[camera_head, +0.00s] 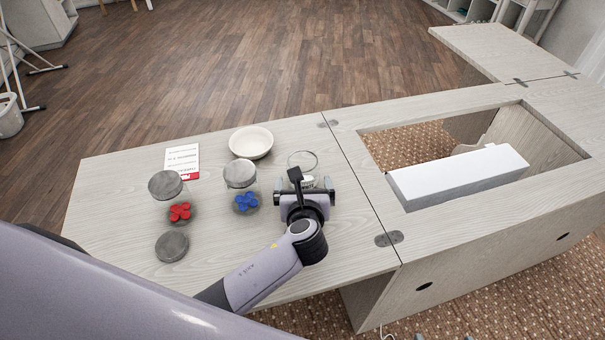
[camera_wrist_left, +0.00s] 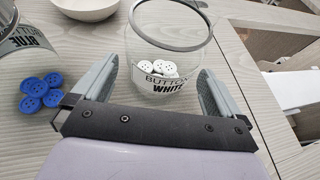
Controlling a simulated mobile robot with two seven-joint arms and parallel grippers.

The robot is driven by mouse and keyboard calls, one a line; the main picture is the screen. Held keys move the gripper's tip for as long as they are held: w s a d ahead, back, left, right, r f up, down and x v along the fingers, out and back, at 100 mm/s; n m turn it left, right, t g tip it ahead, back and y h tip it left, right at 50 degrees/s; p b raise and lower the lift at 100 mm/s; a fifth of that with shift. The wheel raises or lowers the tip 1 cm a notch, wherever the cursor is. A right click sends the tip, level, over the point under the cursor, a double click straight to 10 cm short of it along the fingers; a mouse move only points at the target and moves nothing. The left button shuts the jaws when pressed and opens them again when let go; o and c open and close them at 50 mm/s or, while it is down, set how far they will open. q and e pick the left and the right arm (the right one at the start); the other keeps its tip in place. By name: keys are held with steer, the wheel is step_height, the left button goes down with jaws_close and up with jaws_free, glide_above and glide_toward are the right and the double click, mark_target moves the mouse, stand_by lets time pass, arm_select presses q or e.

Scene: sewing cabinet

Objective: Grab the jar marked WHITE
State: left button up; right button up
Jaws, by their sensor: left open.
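The jar marked WHITE (camera_wrist_left: 165,52) is clear glass with a grey rim, and white buttons show inside it. It stands upright on the table. In the head view its rim (camera_head: 303,160) shows just beyond my left gripper, which hides most of the rest. My left gripper (camera_head: 306,184) is open, with one finger on each side of the jar in the left wrist view (camera_wrist_left: 158,85). I cannot tell whether the fingers touch the glass. My right gripper is not in view.
A jar marked BLUE (camera_head: 240,174) stands left of the WHITE jar, with blue buttons (camera_head: 246,202) near it. A white bowl (camera_head: 251,142) is behind. Further left are another jar (camera_head: 166,186), red buttons (camera_head: 180,211), a grey lid (camera_head: 172,246) and a card (camera_head: 182,157).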

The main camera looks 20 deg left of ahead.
arm_select(q)
steer(key=shift+x, duration=1.35)
steer(key=shift+c, duration=0.3)
